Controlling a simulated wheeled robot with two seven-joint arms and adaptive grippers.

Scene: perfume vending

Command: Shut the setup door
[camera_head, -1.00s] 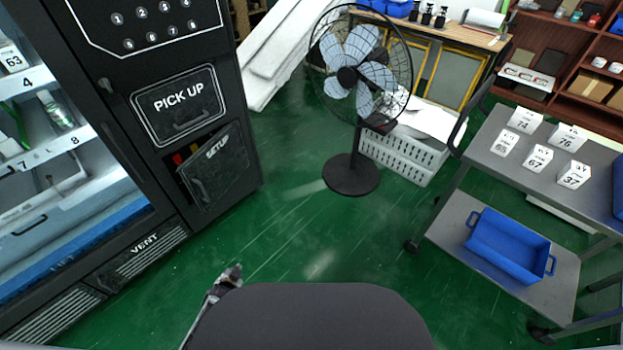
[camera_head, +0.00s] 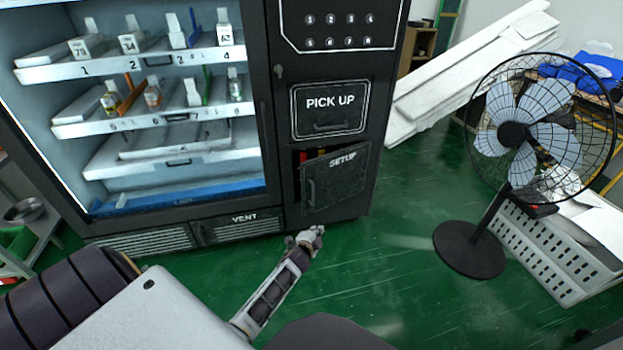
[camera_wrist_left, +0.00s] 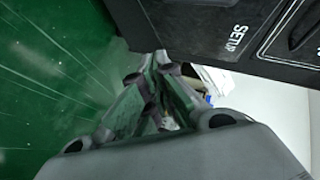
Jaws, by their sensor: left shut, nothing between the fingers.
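The setup door (camera_head: 336,180) is a small dark panel low on the black vending machine, below the pick up panel (camera_head: 331,109). It stands ajar, swung outward, with red and yellow items just visible in the gap at its left side. My left gripper (camera_head: 313,234) is shut and empty, just below and in front of the setup door, apart from it in the head view. In the left wrist view the gripper fingers (camera_wrist_left: 153,85) are closed together, and the setup door (camera_wrist_left: 225,35) shows at the upper right. My right gripper is not in view.
The vending machine's lit shelves (camera_head: 150,120) hold small bottles and numbered boxes. A standing fan (camera_head: 520,140) and a white crate (camera_head: 545,255) stand at the right. White boards (camera_head: 465,65) lean behind. Green floor is clear between machine and fan.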

